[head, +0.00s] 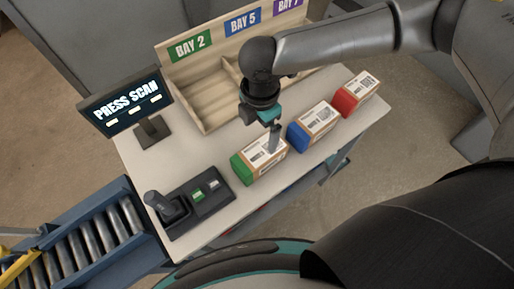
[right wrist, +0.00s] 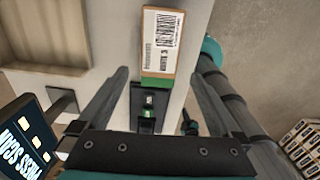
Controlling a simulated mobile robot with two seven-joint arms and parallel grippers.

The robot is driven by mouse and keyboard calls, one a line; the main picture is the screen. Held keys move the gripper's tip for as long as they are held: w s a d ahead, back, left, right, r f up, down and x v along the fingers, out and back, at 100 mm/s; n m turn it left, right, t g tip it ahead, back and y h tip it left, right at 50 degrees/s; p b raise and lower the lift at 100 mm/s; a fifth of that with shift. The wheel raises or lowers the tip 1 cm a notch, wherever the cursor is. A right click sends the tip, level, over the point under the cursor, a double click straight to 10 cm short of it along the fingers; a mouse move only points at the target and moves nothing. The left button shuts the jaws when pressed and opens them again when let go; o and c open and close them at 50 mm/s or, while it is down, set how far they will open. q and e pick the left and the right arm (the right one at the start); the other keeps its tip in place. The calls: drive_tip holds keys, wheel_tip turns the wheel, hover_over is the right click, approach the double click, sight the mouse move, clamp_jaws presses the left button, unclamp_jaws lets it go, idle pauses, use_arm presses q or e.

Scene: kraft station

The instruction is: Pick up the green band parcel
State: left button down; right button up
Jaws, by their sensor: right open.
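The green band parcel (head: 246,167) is a small brown box with a green end and a white label on top. It lies on the white table at the front, to the left of the blue one. My right gripper (head: 272,140) points down just above its right part. In the right wrist view the parcel (right wrist: 160,45) shows its label and green edge, ahead of and between the two open fingers (right wrist: 165,95). I cannot tell whether the fingers touch it. My left gripper is not in view.
A blue band parcel (head: 297,136) and a red band parcel (head: 345,100) lie to the right. A scanner on a black base (head: 215,187) is at the left. A "PRESS SCAN" screen (head: 125,103) and wooden bay bins (head: 205,97) stand behind. A roller conveyor (head: 88,248) is at lower left.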

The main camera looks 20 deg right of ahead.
sight(260, 157)
wheel_tip(260, 157, down, 15)
drive_tip(key=shift+d+f+b, duration=0.1)
drive_tip(key=shift+b, duration=0.5)
drive_tip(key=c, duration=1.5)
